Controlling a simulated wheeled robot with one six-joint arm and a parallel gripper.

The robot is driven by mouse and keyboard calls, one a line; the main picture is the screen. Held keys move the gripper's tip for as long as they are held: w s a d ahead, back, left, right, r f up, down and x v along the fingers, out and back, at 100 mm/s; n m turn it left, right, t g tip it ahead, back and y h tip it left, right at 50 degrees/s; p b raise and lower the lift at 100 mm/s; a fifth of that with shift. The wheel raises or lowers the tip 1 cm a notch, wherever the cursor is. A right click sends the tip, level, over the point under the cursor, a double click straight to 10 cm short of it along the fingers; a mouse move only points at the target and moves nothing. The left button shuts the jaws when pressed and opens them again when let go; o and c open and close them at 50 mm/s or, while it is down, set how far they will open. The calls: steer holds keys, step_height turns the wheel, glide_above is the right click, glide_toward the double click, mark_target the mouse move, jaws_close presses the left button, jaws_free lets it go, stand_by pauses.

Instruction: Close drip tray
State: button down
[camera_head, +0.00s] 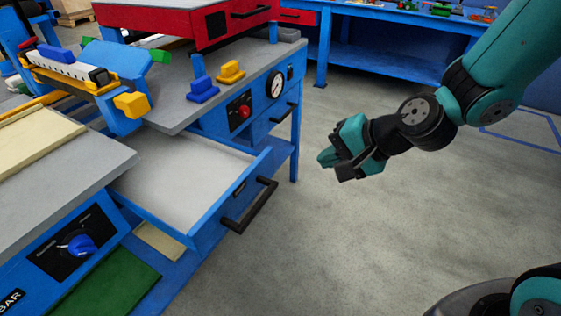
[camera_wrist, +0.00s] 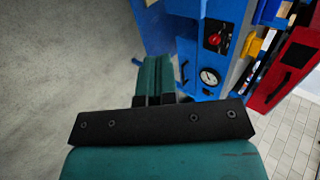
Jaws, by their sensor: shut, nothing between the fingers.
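The drip tray (camera_head: 185,180) is a blue drawer with a pale grey inside, pulled out from under the blue workbench in the head view. Its black bar handle (camera_head: 251,206) is on the front panel, facing right. My gripper (camera_head: 326,158) is shut and empty. It hangs in the air to the right of the tray, apart from the handle. In the wrist view my shut teal fingers (camera_wrist: 158,62) point toward the blue bench. The tray cannot be made out clearly in the wrist view.
A gauge (camera_head: 275,85) and a red knob (camera_head: 244,112) sit on the bench front above the tray; the gauge also shows in the wrist view (camera_wrist: 209,77). A blue dial (camera_head: 82,245) is at lower left. Grey floor right of the tray is clear.

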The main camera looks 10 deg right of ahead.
mark_target(271, 166)
steer(key=x, duration=0.3)
steer(key=r+p+x, duration=0.1)
steer(key=x, duration=0.3)
steer(key=w+a+p+x, duration=0.1)
steer(key=x, duration=0.3)
steer(key=shift+a+r, duration=0.2)
steer(key=shift+r, duration=0.05)
steer(key=shift+w+a, duration=0.15)
steer(key=shift+a, duration=0.15)
steer(key=shift+w, duration=0.1)
